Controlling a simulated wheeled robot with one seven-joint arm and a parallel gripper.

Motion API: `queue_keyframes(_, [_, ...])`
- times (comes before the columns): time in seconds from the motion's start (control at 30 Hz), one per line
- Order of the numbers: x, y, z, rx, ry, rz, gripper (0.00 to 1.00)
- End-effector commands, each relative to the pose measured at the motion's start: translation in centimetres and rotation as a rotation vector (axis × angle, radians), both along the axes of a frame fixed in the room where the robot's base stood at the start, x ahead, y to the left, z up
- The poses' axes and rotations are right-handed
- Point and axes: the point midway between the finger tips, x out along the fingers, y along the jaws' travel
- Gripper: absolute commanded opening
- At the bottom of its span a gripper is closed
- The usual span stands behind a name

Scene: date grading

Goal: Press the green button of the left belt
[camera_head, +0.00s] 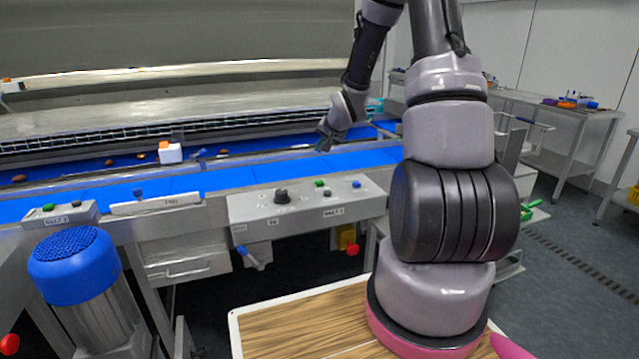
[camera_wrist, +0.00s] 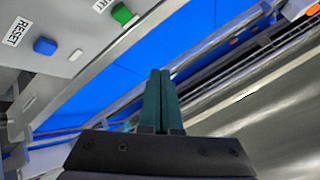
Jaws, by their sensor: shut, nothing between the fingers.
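Two control boxes show in the head view. The left box (camera_head: 62,214) has a green button (camera_head: 48,207) at its left end. The middle box (camera_head: 300,208) has a green button (camera_head: 319,183), a dark knob (camera_head: 282,196) and a blue button (camera_head: 356,184). My gripper (camera_head: 325,143) is above the blue belt, behind the middle box and apart from its buttons. In the wrist view my gripper (camera_wrist: 160,74) has its dark green fingers shut and empty. A green button (camera_wrist: 122,13) and a blue button (camera_wrist: 45,46) marked RESET show up and left of the fingertips.
The blue belt (camera_head: 175,186) runs behind the boxes, with a white block (camera_head: 170,153) and several dates beyond. A blue-topped bin (camera_head: 75,255) stands front left. A red button (camera_head: 353,249) sits below the middle box. A wooden top (camera_head: 290,322) lies in front.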

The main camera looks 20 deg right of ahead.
Motion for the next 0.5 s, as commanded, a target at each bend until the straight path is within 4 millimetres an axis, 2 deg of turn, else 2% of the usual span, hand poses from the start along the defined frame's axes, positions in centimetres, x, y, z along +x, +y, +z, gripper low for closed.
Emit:
queue_keyframes(0.37, [0.05,0.01,-0.20,0.003,0.000,0.000,0.00])
queue_keyframes(0.5, [0.04,0.04,-1.00,0.004,0.001,-0.001,0.00])
